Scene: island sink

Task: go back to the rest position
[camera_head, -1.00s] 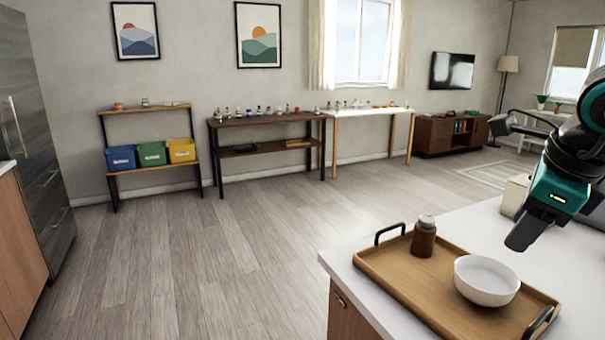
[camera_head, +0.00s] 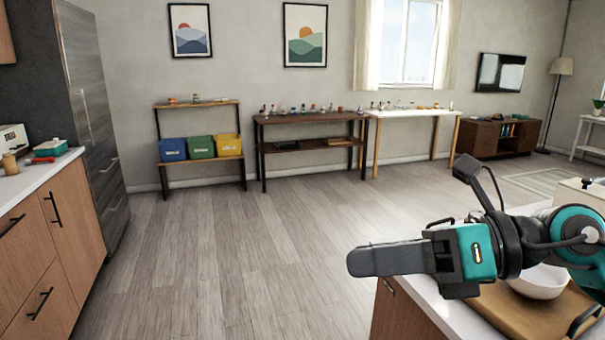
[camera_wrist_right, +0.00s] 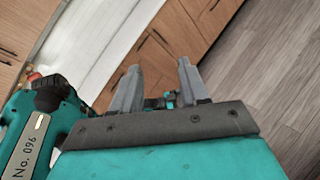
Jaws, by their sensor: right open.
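My right gripper (camera_head: 385,259) reaches in from the right in the head view, held level and pointing left above the near corner of the island. In the right wrist view its two grey fingers (camera_wrist_right: 158,88) stand apart with nothing held between them. Below and behind it is the wooden tray (camera_head: 515,315) with a white bowl (camera_head: 540,284). My arm hides much of the tray, and the brown bottle is not visible now. My left gripper is not in view.
The white island top (camera_head: 440,303) lies under my right arm. A counter with drawers (camera_head: 45,240) and a tall grey fridge (camera_head: 95,120) stand at the left. Open wooden floor (camera_head: 240,250) lies between. Shelves with coloured bins (camera_head: 201,147) and tables line the far wall.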

